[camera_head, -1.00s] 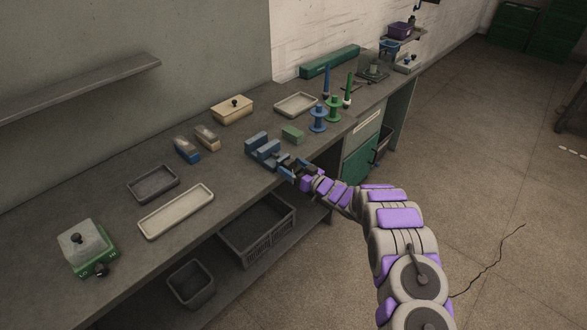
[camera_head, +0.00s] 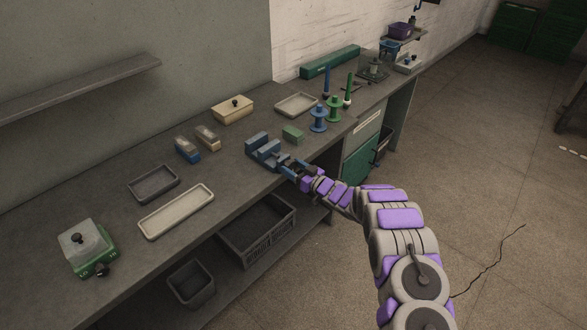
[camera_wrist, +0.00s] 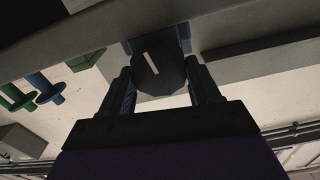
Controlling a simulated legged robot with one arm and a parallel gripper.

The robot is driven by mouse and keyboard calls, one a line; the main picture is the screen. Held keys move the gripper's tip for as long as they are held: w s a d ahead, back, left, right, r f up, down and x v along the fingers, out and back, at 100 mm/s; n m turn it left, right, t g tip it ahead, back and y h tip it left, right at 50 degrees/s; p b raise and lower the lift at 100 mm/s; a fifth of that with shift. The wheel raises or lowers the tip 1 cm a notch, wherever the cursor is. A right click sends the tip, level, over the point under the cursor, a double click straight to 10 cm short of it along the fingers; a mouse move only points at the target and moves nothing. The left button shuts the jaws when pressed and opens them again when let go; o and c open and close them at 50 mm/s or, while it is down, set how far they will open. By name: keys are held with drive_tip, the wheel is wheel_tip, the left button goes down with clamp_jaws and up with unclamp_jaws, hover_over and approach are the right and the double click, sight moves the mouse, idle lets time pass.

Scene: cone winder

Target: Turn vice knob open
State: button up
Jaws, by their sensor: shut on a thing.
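The blue vice (camera_head: 264,149) stands at the front edge of the bench. Its dark knob (camera_wrist: 160,75) fills the middle of the wrist view, a many-sided disc with a pale line on its face, tilted off upright. My gripper (camera_head: 294,169) reaches in from the right at the bench edge. In the wrist view its two blue fingers stand on either side of the knob, shut on it. In the head view the knob is mostly hidden by the fingers.
A green block (camera_head: 293,134) lies just behind the vice. Blue (camera_head: 318,121) and green (camera_head: 333,110) spools stand to its right. A pale tray (camera_head: 176,211) lies to its left. A dark crate (camera_head: 258,230) sits on the shelf below.

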drive_tip(key=n, duration=0.4)
drive_tip(key=shift+f+n+b, duration=0.1)
drive_tip(key=shift+n+b, duration=0.2)
drive_tip(key=shift+b, duration=0.05)
drive_tip(key=shift+s+a+n+b, duration=0.15)
drive_tip(key=shift+n+b, duration=0.55)
drive_tip(key=shift+n, duration=1.2)
drive_tip(key=o, duration=1.1)
drive_tip(key=shift+c, duration=0.2)
drive_tip(key=shift+s, duration=0.1)
drive_tip(key=p+v, duration=0.3)
drive_tip(key=v, duration=1.4)
drive_tip(key=shift+d+f, duration=0.15)
drive_tip(key=shift+d, duration=0.1)
